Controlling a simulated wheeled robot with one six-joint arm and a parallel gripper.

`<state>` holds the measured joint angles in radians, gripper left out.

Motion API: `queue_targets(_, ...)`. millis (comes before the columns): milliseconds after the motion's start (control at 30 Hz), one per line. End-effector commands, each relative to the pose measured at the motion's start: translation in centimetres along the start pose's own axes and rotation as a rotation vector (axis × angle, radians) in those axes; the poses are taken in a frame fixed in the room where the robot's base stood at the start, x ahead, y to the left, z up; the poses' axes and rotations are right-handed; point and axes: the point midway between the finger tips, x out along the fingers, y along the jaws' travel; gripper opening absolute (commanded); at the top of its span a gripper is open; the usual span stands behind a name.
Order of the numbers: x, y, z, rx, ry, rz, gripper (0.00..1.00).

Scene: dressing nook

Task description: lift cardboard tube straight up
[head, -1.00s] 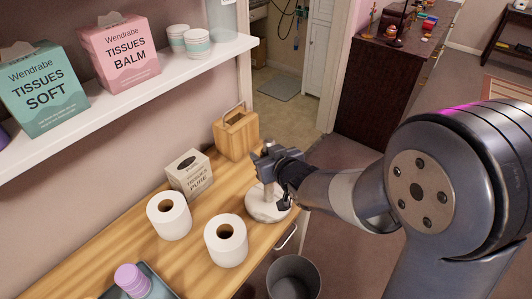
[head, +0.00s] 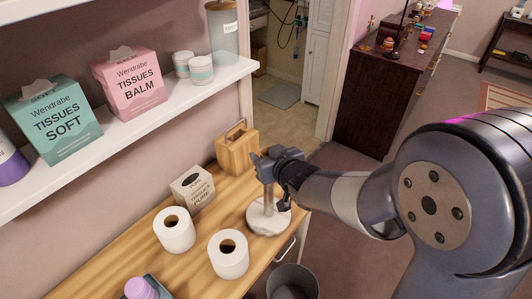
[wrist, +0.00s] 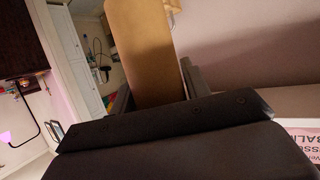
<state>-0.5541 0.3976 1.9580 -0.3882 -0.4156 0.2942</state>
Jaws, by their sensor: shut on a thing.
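The cardboard tube (wrist: 145,50) is a plain tan cylinder in the wrist view, held between the jaws. My gripper (head: 268,168) is shut on it, above the round pale base (head: 268,219) of an upright stand. The stand's greyish post (head: 268,199) rises from the base towards my gripper. In the head view the jaws hide most of the tube, and I cannot tell whether its lower end is still around the post.
Two white paper rolls (head: 229,254) (head: 174,230) stand on the wooden counter (head: 120,262). A tissue box (head: 192,189) and a wooden box with a handle (head: 237,148) stand behind. A white shelf (head: 150,122) overhangs the counter on the left. A dark bin (head: 292,283) is below the front edge.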

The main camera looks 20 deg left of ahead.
Motion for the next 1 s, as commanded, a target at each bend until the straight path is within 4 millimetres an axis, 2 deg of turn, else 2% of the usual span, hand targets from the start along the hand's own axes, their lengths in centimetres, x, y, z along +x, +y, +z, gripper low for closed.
queue_targets(33,-0.3,0.0,-0.7,0.000,0.001,0.000,0.24)
queue_targets(1000,-2.9,0.0,-6.9,0.000,0.000,0.000,0.24)
